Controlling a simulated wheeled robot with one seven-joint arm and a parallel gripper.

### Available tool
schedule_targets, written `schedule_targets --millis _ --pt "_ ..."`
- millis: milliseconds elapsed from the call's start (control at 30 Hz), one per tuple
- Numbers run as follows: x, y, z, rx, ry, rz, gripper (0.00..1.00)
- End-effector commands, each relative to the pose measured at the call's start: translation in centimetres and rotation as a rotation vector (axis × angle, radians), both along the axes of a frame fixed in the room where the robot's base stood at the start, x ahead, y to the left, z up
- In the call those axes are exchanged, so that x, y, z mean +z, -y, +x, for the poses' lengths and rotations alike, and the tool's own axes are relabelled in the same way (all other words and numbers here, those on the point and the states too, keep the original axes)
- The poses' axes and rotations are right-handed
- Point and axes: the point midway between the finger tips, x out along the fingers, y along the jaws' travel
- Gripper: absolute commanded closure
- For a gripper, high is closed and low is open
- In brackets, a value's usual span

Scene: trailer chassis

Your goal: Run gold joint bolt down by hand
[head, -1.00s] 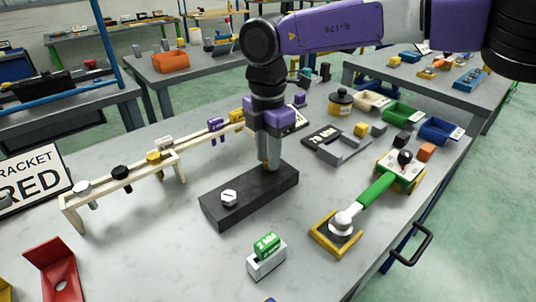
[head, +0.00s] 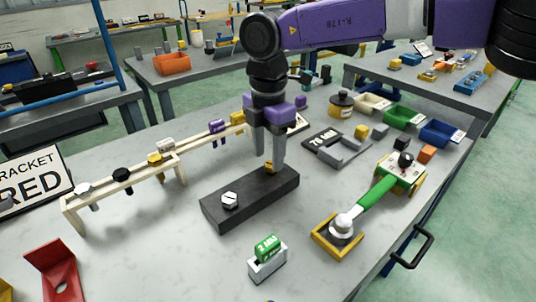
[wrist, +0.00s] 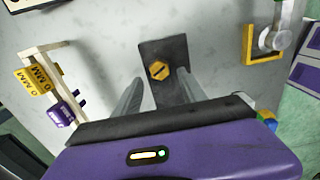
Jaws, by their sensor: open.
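The wrist view shows a gap between the head and both fingers. The bolt's shank is hidden in the block.
A wooden rack (head: 120,186) with several hanging bolts runs along the left. A green-handled torque wrench (head: 376,192) lies to the right near a yellow bracket (head: 325,239). A small holder with a green tag (head: 267,267) stands in front. Bare table surrounds the block.

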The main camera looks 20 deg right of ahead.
Motion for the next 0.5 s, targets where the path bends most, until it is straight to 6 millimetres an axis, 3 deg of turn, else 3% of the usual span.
schedule_targets --millis 300,500 --pt "5.2 0.0 0.1 0.0 0.004 0.0 0.51" --pt "6.6 0.0 0.0 0.0 0.002 0.001 0.51"
